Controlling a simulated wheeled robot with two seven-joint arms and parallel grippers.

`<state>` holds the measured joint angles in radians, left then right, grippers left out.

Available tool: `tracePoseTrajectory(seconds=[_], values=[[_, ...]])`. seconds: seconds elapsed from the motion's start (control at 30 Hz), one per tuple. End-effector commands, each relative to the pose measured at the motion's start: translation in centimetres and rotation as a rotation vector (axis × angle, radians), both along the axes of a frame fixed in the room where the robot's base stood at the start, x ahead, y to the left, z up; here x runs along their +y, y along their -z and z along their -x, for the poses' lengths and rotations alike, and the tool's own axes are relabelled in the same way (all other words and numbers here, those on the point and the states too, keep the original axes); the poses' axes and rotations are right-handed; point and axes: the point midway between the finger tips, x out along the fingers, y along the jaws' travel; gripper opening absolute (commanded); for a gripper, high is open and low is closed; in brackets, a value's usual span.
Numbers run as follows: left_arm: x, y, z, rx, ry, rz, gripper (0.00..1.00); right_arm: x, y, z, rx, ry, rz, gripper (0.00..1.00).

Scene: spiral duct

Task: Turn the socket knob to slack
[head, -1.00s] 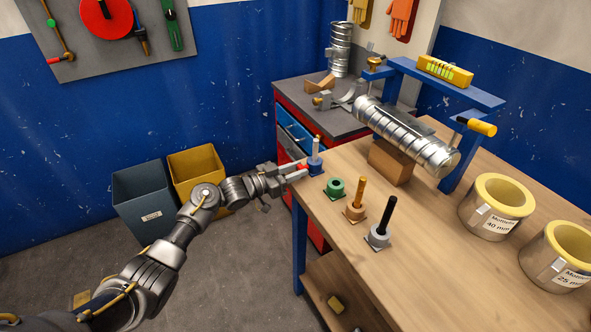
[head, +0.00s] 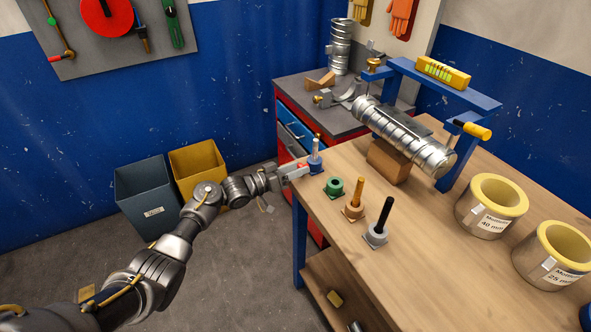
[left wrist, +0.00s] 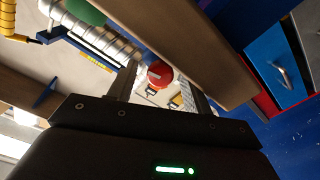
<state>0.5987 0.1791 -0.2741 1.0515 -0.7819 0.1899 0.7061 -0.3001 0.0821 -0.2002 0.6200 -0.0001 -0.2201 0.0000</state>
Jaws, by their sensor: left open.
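A round red knob with a pale mark on it (left wrist: 160,74) sits between the two fingers of my left gripper (left wrist: 158,88) in the left wrist view. The fingers are apart, one on each side of the knob; I cannot tell whether either touches it. In the head view my left gripper (head: 296,171) is at the near left corner of the workbench, beside a blue socket (head: 315,166) holding a metal pin. There the fingers hide most of the knob. My right gripper is not in view.
On the workbench (head: 430,260) stand a green socket (head: 334,188), a tan socket with an orange rod (head: 354,209) and a grey socket with a black rod (head: 377,235). A spiral duct (head: 405,135) rests on a wooden block under a blue frame. Two bins stand left on the floor.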

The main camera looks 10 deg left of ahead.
Motion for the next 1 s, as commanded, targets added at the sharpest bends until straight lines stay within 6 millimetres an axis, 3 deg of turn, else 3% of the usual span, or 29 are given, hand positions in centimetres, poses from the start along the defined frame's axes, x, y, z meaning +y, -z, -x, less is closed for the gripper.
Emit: tracePoseTrajectory(seconds=[0.17,0.7,1.0], values=[[0.7,0.1,0.4,0.0,-0.002,-0.001,0.5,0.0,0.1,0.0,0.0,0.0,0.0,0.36],[8.1,0.1,5.8,0.0,-0.002,-0.001,0.5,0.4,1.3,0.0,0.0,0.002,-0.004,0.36],[8.8,0.0,6.4,0.001,0.0,0.0,0.5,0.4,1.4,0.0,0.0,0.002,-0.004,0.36]])
